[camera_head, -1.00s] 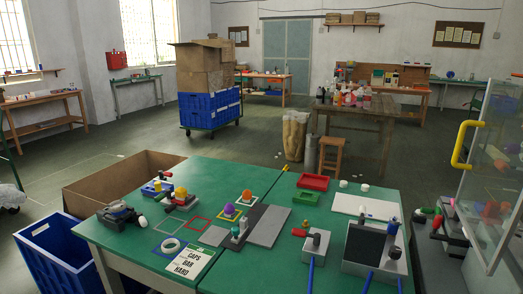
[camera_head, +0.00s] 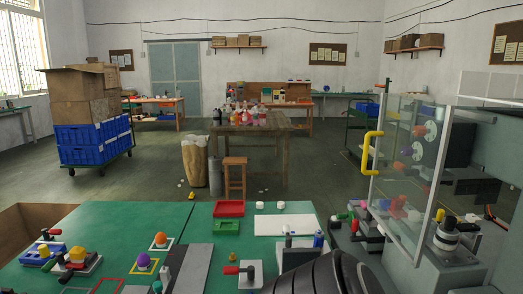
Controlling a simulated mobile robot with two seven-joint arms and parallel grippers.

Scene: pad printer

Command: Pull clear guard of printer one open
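The clear guard (camera_head: 404,180) is a see-through panel with a pale frame at the right of the head view. Its yellow handle (camera_head: 372,153) is on the left edge of the panel. Behind the panel I see the grey printer (camera_head: 455,246) with coloured round parts showing through. I cannot tell how far the guard stands open. A dark ribbed shape, likely a link of my arm, rises at the bottom centre, apart from the handle in the picture. Neither gripper shows.
A green table (camera_head: 199,229) fills the lower left, with a red tray (camera_head: 229,208), a white sheet (camera_head: 283,225) and several small fixtures. A wooden stool (camera_head: 235,178) and a wooden table (camera_head: 262,134) stand farther back. The floor between is largely clear.

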